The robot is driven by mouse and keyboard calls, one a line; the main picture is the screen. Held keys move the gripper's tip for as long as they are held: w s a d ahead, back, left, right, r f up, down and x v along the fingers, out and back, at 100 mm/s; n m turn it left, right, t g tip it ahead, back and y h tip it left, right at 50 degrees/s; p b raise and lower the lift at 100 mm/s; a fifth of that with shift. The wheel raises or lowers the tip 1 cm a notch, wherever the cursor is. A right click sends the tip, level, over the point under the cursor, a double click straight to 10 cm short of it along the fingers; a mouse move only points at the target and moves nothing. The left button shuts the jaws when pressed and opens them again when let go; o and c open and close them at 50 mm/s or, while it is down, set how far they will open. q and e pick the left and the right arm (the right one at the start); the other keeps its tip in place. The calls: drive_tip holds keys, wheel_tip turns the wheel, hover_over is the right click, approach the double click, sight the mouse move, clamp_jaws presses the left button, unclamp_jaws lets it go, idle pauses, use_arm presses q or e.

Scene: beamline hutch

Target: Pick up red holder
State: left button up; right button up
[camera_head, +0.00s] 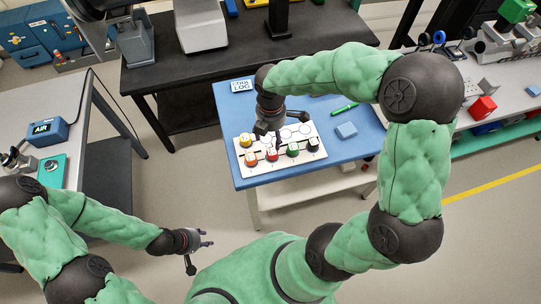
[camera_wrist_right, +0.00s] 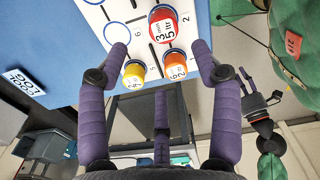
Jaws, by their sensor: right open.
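The red holder (camera_head: 271,154) stands on a white board with circles (camera_head: 286,164) on the blue table. In the right wrist view the red holder (camera_wrist_right: 162,24) is near the top centre, labelled with a 3 and a 5. My right gripper (camera_head: 278,123) hangs above the board, open and empty. In its wrist view the spread purple fingers (camera_wrist_right: 160,55) frame the orange holder (camera_wrist_right: 175,66) and yellow holder (camera_wrist_right: 134,73), with the red one just beyond the fingertips. My left gripper (camera_head: 197,248) is open and empty over the floor, away from the table.
An orange holder (camera_head: 250,158) and green holder (camera_head: 292,149) flank the red one closely. A yellow holder (camera_head: 246,140) and black holder (camera_head: 313,144) are also on the board. A green pen (camera_head: 344,109), blue block (camera_head: 346,130) and log book (camera_head: 242,86) lie on the table (camera_head: 358,148).

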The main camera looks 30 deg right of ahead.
sight(272, 152)
wheel_tip(272, 152, down, 5)
drive_tip(key=shift+b, duration=0.6)
drive_tip(key=f, duration=0.1)
drive_tip(key=f+b, duration=0.1)
drive_tip(key=f, duration=0.2)
drive_tip(key=shift+s+f+b, duration=0.1)
drive_tip(key=shift+s+b, duration=0.2)
drive_tip(key=shift+s, duration=0.05)
drive_tip(key=shift+f, duration=0.35)
drive_tip(key=shift+r, duration=0.1)
drive_tip(key=c, duration=1.3)
